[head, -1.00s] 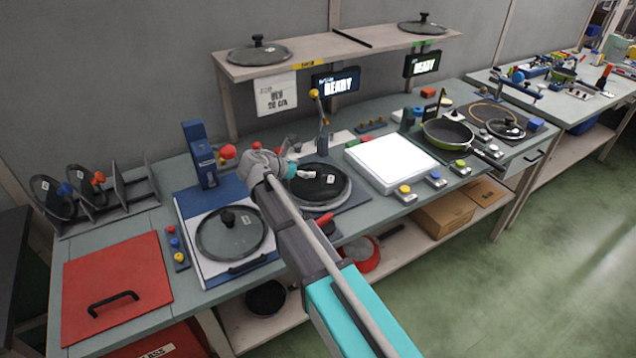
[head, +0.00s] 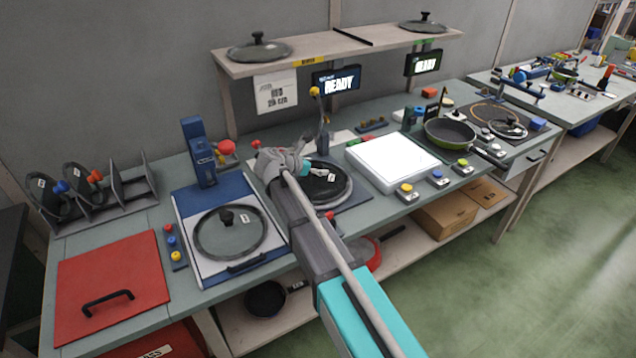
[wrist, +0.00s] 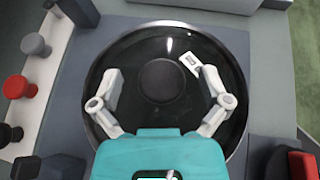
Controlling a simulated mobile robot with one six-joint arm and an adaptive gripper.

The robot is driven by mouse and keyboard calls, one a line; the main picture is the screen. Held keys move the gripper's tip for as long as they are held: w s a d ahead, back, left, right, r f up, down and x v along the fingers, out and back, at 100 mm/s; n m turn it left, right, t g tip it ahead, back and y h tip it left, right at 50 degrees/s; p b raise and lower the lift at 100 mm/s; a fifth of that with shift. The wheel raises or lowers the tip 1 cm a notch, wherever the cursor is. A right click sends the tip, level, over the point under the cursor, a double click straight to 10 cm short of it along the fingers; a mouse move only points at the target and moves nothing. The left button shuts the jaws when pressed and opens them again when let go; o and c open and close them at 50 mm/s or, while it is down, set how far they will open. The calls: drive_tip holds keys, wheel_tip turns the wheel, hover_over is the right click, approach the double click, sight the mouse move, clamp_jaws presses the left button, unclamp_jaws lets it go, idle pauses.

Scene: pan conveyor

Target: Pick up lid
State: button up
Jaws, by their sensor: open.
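A round dark lid (head: 330,188) with a light rim lies on the bench, just right of the blue-and-white station. In the wrist view the lid (wrist: 165,120) fills the middle, with a round dark knob (wrist: 161,80) at its centre and a small white label. My gripper (wrist: 162,75) is open, one finger to the left and one to the right of the knob, apart from it. In the head view my gripper (head: 304,170) is over the left part of the lid and hides some of it. The height gap is hard to tell.
Another glass lid (head: 230,234) lies on the station to the left. Lids stand in a rack (head: 120,198) at far left, and two lie on the shelf (head: 335,47). A white square plate (head: 392,160) is to the right. A blue post (head: 199,155) stands left of my gripper.

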drive_tip(key=shift+d, duration=0.1)
idle(0.5)
clamp_jaws()
idle(0.3)
drive_tip(key=shift+w+r, duration=0.1)
wheel_tip(320, 180, up, 2)
drive_tip(key=shift+p, duration=1.2)
drive_tip(key=s+r+p, duration=1)
drive_tip(key=s, duration=0.4)
drive_tip(key=shift+d+r+p, duration=0.35)
drive_tip(key=shift+d, duration=0.1)
